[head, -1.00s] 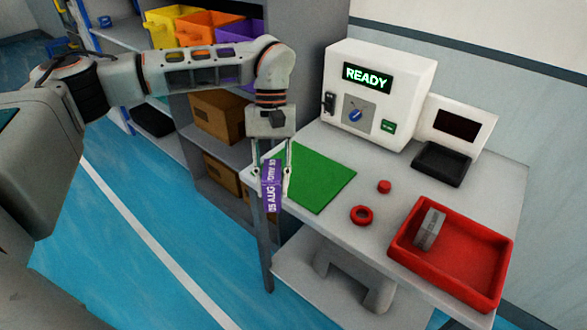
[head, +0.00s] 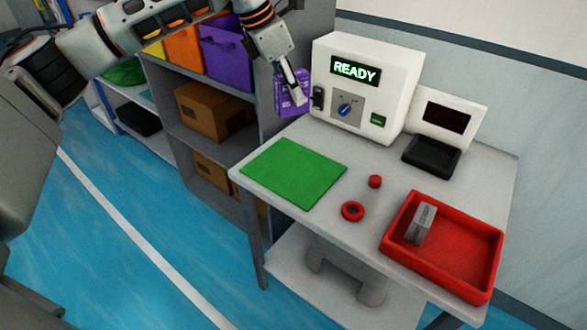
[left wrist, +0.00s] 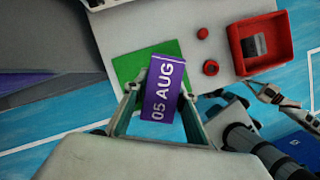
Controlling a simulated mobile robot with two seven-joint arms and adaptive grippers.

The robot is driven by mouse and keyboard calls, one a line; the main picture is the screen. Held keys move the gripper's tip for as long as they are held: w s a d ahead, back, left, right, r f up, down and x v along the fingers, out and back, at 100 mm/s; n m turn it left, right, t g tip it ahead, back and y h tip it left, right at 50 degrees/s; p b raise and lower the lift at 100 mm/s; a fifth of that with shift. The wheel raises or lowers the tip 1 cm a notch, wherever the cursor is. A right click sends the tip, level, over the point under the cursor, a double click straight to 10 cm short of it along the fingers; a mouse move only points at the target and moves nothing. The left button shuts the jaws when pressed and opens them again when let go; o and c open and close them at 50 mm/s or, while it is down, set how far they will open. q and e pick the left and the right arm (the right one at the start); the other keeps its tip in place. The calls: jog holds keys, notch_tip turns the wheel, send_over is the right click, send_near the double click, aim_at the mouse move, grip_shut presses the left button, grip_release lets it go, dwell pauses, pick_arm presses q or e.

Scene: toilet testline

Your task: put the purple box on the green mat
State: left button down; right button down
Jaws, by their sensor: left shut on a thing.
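The purple box (head: 282,92) is held in the air by my left gripper (head: 293,97), left of the white READY machine and beyond the mat's far edge in the head view. In the left wrist view the purple box (left wrist: 163,88) sits between the two fingers and shows "05 AUG". The green mat (head: 293,173) lies bare at the left end of the grey table. In the left wrist view the box hides part of the green mat (left wrist: 125,65). Parts of my right arm, with what looks like its gripper (left wrist: 272,94), show at the right there; its opening is unclear.
The READY machine (head: 364,90) stands at the table's back, with a small screen unit (head: 445,115) beside it. A red ring (head: 352,211), a red knob (head: 375,181) and a red tray (head: 465,265) with a grey block (head: 421,222) lie right of the mat. A bin shelf (head: 215,145) stands left.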

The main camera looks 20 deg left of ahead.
pick_arm(q)
jog(key=shift+w+r+n, duration=0.3)
jog(key=shift+f, duration=0.1)
jog(key=b, duration=0.1)
send_over(293, 169)
notch_tip(293, 169, down, 15)
jog(key=shift+n, duration=0.3)
notch_tip(293, 169, down, 5)
jog(key=shift+w+r+b, duration=0.1)
jog(key=shift+r+b, duration=0.05)
jog(key=shift+b, duration=0.25)
jog(key=shift+r, duration=0.1)
jog(key=c, duration=1.6)
grip_release()
jog(key=shift+c, duration=0.2)
